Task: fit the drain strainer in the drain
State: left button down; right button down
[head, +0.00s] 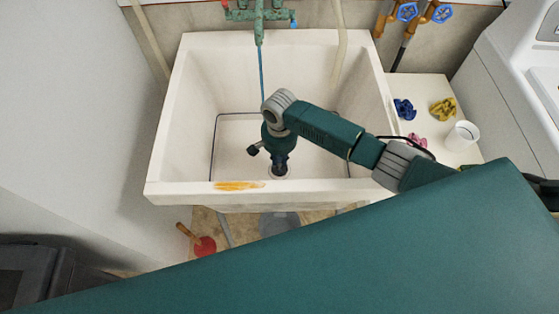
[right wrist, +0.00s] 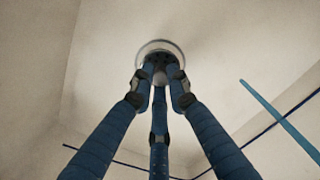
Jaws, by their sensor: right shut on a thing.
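The white sink (head: 185,130) fills the middle of the head view. My right gripper (head: 280,165) reaches down into it, over the drain (head: 279,176) in the sink floor. In the right wrist view, the fingers of my right gripper (right wrist: 160,80) close around a small dark thing, likely the drain strainer (right wrist: 158,60). It is at the pale ring of the drain (right wrist: 160,43). The fingers hide most of it, so I cannot tell whether it is seated or just above the opening. My left gripper is not in view.
A green faucet (head: 258,14) stands at the back, with a thin blue line below it. A side ledge holds coloured cloths (head: 404,108) and a white cup (head: 461,136). A red plunger (head: 205,246) stands below the sink. The sink walls surround my gripper.

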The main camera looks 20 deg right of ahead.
jog(key=shift+f+b, duration=0.35)
jog(key=shift+f, duration=0.45)
jog(key=c, duration=1.6)
grip_release()
jog(key=shift+r, duration=0.15)
notch_tip(320, 180, up, 12)
jog(key=shift+f, duration=0.1)
